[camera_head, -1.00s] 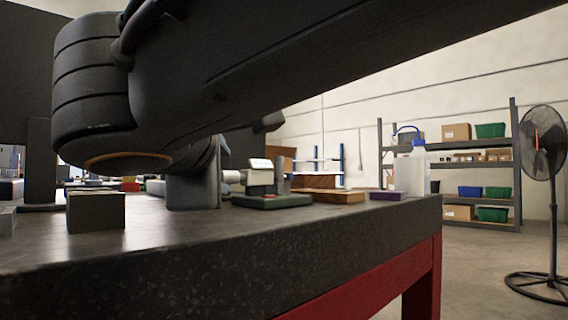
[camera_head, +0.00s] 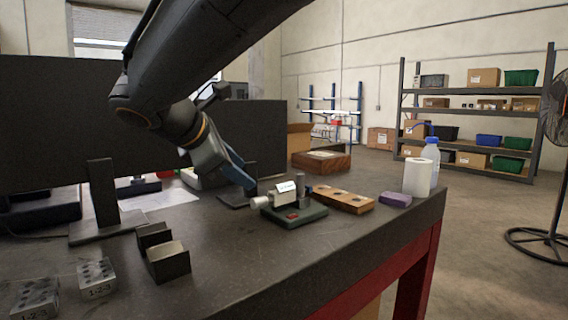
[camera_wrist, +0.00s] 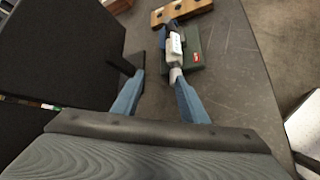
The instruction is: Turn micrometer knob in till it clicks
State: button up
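The micrometer (camera_head: 288,193) sits on a green base (camera_head: 294,214) with a small red mark, on the dark bench top. Its pale knob (camera_head: 261,202) points left in the head view. In the wrist view the knob (camera_wrist: 175,74) lies ahead, close to the right fingertip. My gripper (camera_head: 249,185) is above and just left of the micrometer, tilted down. In the wrist view my gripper (camera_wrist: 160,77) is open, with two blue fingers apart and nothing held between them. I cannot tell whether the right finger touches the knob.
A wooden block with holes (camera_head: 343,199), a purple block (camera_head: 395,199) and a white roll (camera_head: 417,178) stand to the right. A dark V-block (camera_head: 167,262) and metal 1-2-3 blocks (camera_head: 97,275) are at front left. A dark panel (camera_head: 45,135) stands behind. The front middle is clear.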

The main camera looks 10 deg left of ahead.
aim_at(259, 202)
jog(key=shift+w+d+f+n+g+h+p, duration=0.15)
jog(key=shift+w+d+f+n+g+p, duration=0.55)
jog(key=shift+p, duration=3.7)
jog(key=shift+w+d+f+n+g+h+p, duration=0.15)
jog(key=shift+w+f+n+g+p, duration=1.05)
jog(key=shift+p, duration=3.25)
jog(key=shift+w+d+f+n+g+h+p, duration=0.25)
jog(key=shift+f+g+p, duration=1.4)
jog(key=shift+p, duration=2.75)
jog(key=shift+r+g, duration=0.25)
jog(key=shift+r, duration=0.05)
grip_shut()
jog(key=shift+s, duration=0.1)
jog(key=shift+d+y, duration=0.1)
jog(key=shift+y, duration=0.15)
